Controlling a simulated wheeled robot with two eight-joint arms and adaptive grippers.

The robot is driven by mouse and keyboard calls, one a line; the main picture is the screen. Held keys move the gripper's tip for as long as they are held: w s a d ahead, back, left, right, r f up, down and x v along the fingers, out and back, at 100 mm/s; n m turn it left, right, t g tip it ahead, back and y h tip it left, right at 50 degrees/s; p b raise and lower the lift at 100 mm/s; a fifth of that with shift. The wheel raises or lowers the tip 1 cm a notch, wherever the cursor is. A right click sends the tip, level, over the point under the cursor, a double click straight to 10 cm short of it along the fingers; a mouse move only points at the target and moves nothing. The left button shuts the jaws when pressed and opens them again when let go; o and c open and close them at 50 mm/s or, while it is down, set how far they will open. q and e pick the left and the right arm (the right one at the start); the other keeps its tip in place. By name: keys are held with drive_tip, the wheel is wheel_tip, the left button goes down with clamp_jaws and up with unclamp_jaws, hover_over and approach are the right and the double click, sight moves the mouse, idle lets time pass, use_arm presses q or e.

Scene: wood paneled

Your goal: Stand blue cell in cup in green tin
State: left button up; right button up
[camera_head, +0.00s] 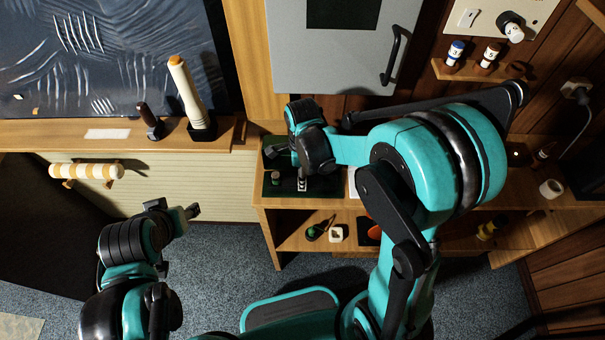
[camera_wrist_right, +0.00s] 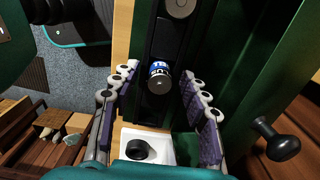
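The blue cell (camera_wrist_right: 158,78) has a blue and white label and a grey metal end that faces the wrist camera. It stands between the fingertips of my right gripper (camera_wrist_right: 160,72), with a gap on each side. It sits against a black strip that may be the cup; I cannot tell where the cup ends. The green tin (camera_head: 270,188) is on the low wooden cabinet, and its dark green wall (camera_wrist_right: 235,90) fills the right of the wrist view. My right arm hides part of it in the head view. My left gripper (camera_head: 192,212) is away to the left, its fingers unclear.
A white square holder with a black ring (camera_wrist_right: 140,150) lies below the right fingers. A cream-handled tool (camera_head: 188,90) stands on the left ledge.

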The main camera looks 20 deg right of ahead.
wheel_tip(320, 180, up, 12)
idle(0.6)
drive_tip(key=s+d+f+n+t+b, duration=0.1)
drive_tip(key=s+n, duration=0.4)
drive_tip(key=n, duration=0.5)
drive_tip(key=s+d+f+n+t+b, duration=0.2)
drive_tip(key=s+n+t, duration=0.3)
drive_tip(key=n, duration=0.6)
drive_tip(key=shift+s+d+f+t+b, duration=0.15)
drive_tip(key=shift+d+f+t+b, duration=0.15)
drive_tip(key=shift+d+t+b, duration=0.45)
drive_tip(key=shift+o, duration=0.3)
drive_tip(key=shift+d+g, duration=0.1)
drive_tip(key=shift+g, duration=0.15)
